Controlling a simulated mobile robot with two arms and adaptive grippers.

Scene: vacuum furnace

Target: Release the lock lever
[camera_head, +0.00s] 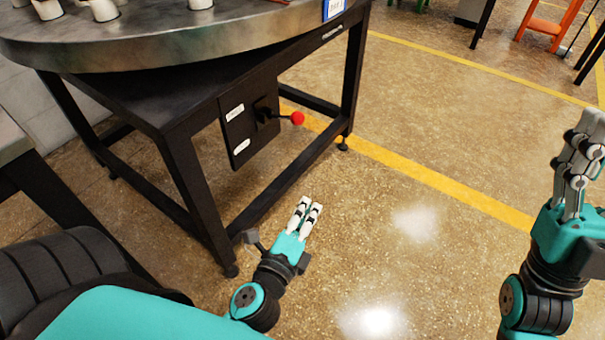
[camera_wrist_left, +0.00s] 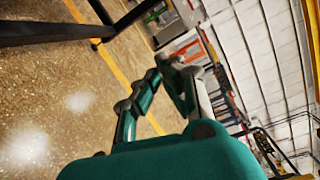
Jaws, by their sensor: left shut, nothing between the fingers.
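The lock lever (camera_head: 283,117) is a short black handle with a red ball knob (camera_head: 297,118). It sticks out to the right from a black panel (camera_head: 240,129) under the round-topped table. The panel bears two small white labels, one upper and one lower, too small to read. My left gripper (camera_head: 310,204) is shut and empty, below the lever in the head view and clear of it. Its fingertips also meet in the left wrist view (camera_wrist_left: 174,62), where the lever does not show. My right gripper (camera_head: 583,125) is raised at the right edge, far from the lever, its fingers overlapping.
The table's dark frame has a near leg (camera_head: 197,200), a far right leg (camera_head: 354,80) and low crossbars around the panel. The thick round metal top (camera_head: 180,45) overhangs it. The floor (camera_head: 400,220) to the right is open, crossed by a yellow line (camera_head: 430,177).

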